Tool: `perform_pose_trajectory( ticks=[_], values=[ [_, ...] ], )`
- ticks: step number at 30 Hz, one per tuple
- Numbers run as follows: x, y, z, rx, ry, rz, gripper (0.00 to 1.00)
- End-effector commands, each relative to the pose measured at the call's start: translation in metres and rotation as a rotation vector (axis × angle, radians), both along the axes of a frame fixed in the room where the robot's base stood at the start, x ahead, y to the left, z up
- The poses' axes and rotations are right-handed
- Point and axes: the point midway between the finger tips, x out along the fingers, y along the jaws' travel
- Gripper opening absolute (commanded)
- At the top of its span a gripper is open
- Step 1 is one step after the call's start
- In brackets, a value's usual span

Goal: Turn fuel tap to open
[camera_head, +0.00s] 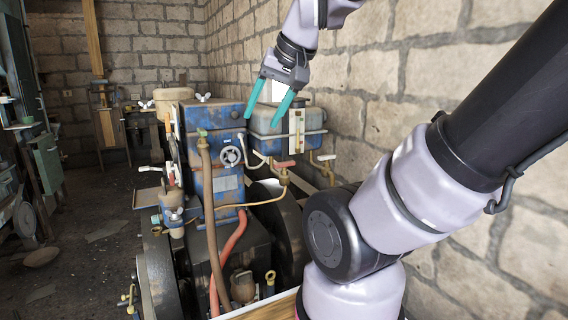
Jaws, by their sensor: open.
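My gripper (263,120) is open and empty, with its two teal fingers pointing down. In the picture it is in front of the blue-grey tank (314,118) and beside the blue engine block; its exact distance from them is unclear. A small tap with a red handle (285,164) sits on a thin brass pipe below the tank, lower than my fingertips and apart from them. It looks like the fuel tap, but no label can be read. A second, brass tap (326,157) is to its right below the tank.
The blue engine (228,172) carries a round white handwheel (231,157) and hoses. Another lever with a red part (171,174) is on its left side. A block wall (430,75) runs close along the right. Open floor (95,225) lies to the left.

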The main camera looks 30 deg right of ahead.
Motion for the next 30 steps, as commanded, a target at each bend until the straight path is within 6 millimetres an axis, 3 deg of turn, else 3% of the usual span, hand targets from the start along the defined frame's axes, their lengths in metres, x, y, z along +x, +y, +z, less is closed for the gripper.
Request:
perform_pose_trajectory(
  ticks=[10,14,17,23,30],
  values=[
    [0.001,0.000,0.001,0.000,0.002,-0.003,0.57],
    [0.017,-0.005,0.007,0.012,0.038,-0.047,0.57],
    [0.045,-0.015,0.015,0.033,0.098,-0.127,0.57],
    [0.123,-0.046,0.021,0.085,0.250,-0.351,0.57],
    [0.216,-0.100,-0.003,0.141,0.415,-0.643,0.57]
  ],
)
